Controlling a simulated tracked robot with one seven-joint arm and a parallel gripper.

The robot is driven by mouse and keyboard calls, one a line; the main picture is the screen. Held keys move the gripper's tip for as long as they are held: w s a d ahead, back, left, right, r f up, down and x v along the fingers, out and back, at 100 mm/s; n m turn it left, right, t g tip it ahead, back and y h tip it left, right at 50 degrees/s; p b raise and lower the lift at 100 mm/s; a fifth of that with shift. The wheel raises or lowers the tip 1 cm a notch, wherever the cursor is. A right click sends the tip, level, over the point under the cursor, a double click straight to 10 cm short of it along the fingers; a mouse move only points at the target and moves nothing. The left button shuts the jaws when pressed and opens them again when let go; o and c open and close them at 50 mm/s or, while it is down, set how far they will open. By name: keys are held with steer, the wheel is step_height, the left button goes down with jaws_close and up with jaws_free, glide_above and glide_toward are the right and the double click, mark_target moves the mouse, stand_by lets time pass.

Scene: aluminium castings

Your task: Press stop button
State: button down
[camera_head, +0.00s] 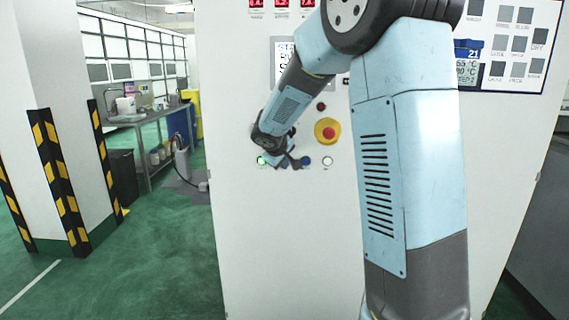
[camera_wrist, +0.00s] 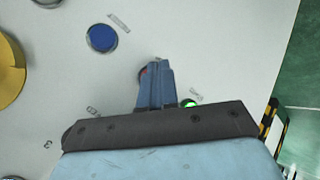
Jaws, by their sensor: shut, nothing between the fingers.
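A white cabinet front (camera_head: 300,230) carries a row of small round buttons. In the wrist view, a red button (camera_wrist: 142,74) shows only as a sliver behind the tips of my gripper (camera_wrist: 154,64). Its fingers are shut and empty, and I cannot tell whether they touch it. A lit green button (camera_wrist: 188,103) is to the right of the fingers, partly covered, and a blue button (camera_wrist: 101,38) is to the upper left. In the head view, my gripper (camera_head: 284,160) hides the red button, between the green button (camera_head: 261,161) and the blue one (camera_head: 305,161).
A large red mushroom button on a yellow base (camera_head: 319,138) sits above the row, with a small dark red button (camera_head: 321,106) over it. A white button (camera_head: 327,161) ends the row. A striped pillar (camera_head: 60,180) stands left; green floor (camera_head: 150,270) is open there.

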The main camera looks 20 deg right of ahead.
steer(key=shift+w+d, duration=0.15)
steer(key=shift+w, duration=0.25)
stand_by(0.8)
steer(key=shift+s, duration=0.15)
steer(key=shift+s+a, duration=0.25)
steer(key=shift+s, duration=0.45)
steer(key=shift+s+a, duration=0.25)
steer(key=shift+s, duration=0.55)
steer(key=shift+s+a, duration=0.3)
steer(key=shift+s, duration=0.45)
steer(key=shift+s+a, duration=0.25)
steer(key=shift+s, duration=0.55)
